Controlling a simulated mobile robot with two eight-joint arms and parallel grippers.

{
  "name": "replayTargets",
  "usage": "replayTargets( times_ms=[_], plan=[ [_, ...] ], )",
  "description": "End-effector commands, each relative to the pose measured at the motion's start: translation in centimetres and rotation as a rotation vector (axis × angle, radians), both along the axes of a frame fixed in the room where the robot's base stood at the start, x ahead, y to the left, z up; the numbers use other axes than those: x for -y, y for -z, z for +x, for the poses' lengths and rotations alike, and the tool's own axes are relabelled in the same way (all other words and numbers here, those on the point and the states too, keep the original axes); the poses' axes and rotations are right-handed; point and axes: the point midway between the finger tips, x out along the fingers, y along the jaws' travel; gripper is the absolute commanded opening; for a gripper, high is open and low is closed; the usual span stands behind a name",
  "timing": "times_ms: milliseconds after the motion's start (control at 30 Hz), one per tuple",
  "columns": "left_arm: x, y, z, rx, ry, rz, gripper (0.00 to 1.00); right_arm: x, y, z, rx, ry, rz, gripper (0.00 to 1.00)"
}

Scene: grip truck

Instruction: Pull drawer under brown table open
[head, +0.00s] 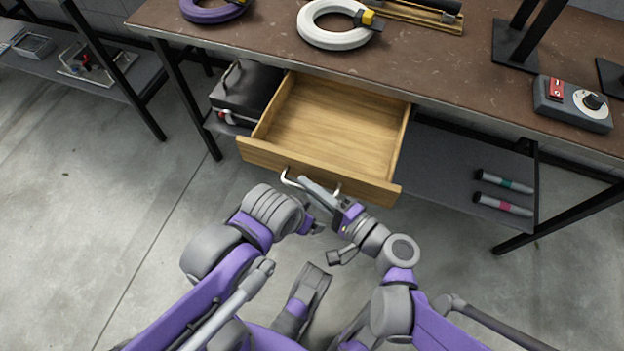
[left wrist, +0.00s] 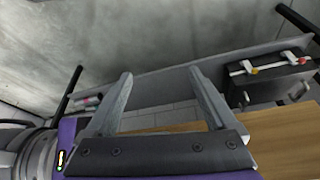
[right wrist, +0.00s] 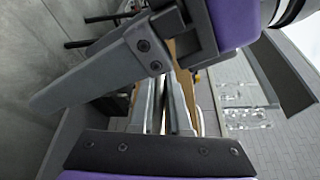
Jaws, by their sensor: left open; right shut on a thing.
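The brown table (head: 430,70) has a light wooden drawer (head: 330,130) under it, pulled well out and empty. Its front carries a pale metal bar handle (head: 288,178). My right gripper (head: 312,188) is at the handle, shut on it, though its fingers partly cover the grip. In the right wrist view its fingers (right wrist: 166,100) are close together. My left gripper is mostly hidden in the head view, close to the right one. In the left wrist view its fingers (left wrist: 158,80) are spread and empty, beside the wooden drawer (left wrist: 285,135).
A black case (head: 245,92) sits on the lower shelf left of the drawer. Two grey cylinders (head: 503,204) lie on the right of that shelf (head: 450,165). A white ring (head: 325,38) and a control box (head: 572,103) are on the tabletop.

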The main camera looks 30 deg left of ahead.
Motion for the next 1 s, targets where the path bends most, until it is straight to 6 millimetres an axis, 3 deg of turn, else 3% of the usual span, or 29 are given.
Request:
replayTargets(
  times_ms=[267, 300, 433, 767, 1000],
  plan=[
    [0.0, 0.0, 0.0, 0.000, 0.000, 0.000, 0.90, 0.0, 0.0, 0.0, 0.000, 0.001, 0.000, 0.00],
    [0.0, 0.0, 0.0, 0.000, 0.000, 0.000, 0.90, 0.0, 0.0, 0.0, 0.000, 0.001, 0.000, 0.20],
    [0.0, 0.0, 0.0, 0.000, 0.000, 0.000, 0.90, 0.0, 0.0, 0.0, 0.000, 0.001, 0.000, 0.44],
    [0.0, 0.0, 0.0, 0.000, 0.000, 0.000, 0.90, 0.2, 0.0, 0.0, 0.000, 0.001, 0.000, 0.45],
    [0.0, -0.6, -0.1, 0.001, 0.000, 0.000, 0.90, 3.6, -0.3, -0.4, 0.000, 0.006, -0.001, 0.45]
  ],
)
